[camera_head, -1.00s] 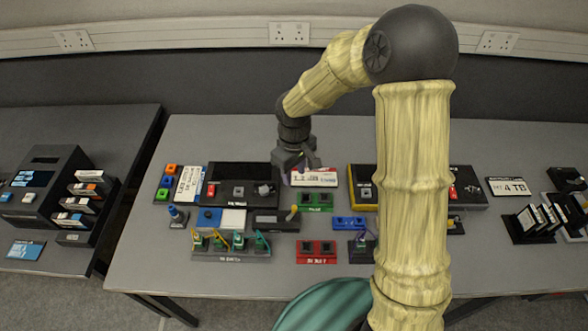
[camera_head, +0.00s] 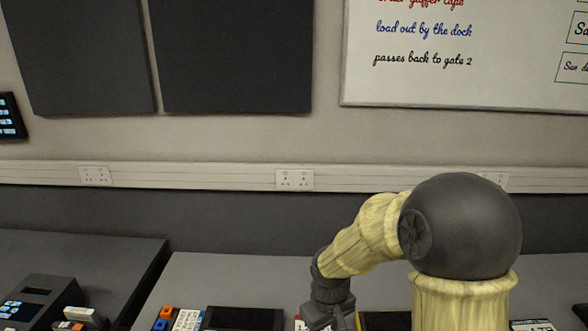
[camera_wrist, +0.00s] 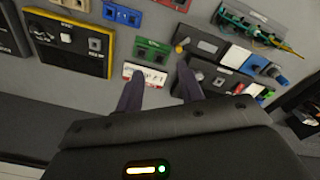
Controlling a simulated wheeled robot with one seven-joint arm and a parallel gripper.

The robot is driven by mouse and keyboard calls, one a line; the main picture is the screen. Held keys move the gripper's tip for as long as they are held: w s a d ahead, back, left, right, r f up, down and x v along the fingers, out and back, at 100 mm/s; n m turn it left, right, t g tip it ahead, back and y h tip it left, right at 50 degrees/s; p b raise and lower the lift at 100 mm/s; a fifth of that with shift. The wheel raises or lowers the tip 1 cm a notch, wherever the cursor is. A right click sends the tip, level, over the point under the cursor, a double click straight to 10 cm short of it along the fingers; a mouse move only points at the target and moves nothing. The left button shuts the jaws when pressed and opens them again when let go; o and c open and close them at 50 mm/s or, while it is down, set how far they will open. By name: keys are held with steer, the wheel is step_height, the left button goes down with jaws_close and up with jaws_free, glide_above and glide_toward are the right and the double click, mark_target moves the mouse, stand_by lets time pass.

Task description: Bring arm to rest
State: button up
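In the wrist view a white labelled block (camera_wrist: 146,74) lies by the left finger, and a dark board (camera_wrist: 212,76) lies by the right finger. I cannot tell the fingers' height above them.
In the wrist view, a green block (camera_wrist: 153,50), a red block (camera_wrist: 178,3), a yellow-edged black box (camera_wrist: 70,42) and a cable board (camera_wrist: 255,28) lie on the table. A side table (camera_head: 80,255) is at left. The wall carries sockets (camera_head: 295,179) and a whiteboard (camera_head: 460,85).

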steer(key=s+d+r+m+t, duration=0.1)
steer(key=s+d+r+m, duration=0.2)
steer(key=s+d+m, duration=0.2)
steer(key=s+d, duration=0.3)
steer(key=s, duration=0.1)
steer(key=shift+r+m+t, duration=0.2)
steer(key=shift+m+t, duration=0.2)
steer(key=shift+s+d, duration=0.1)
stand_by(0.3)
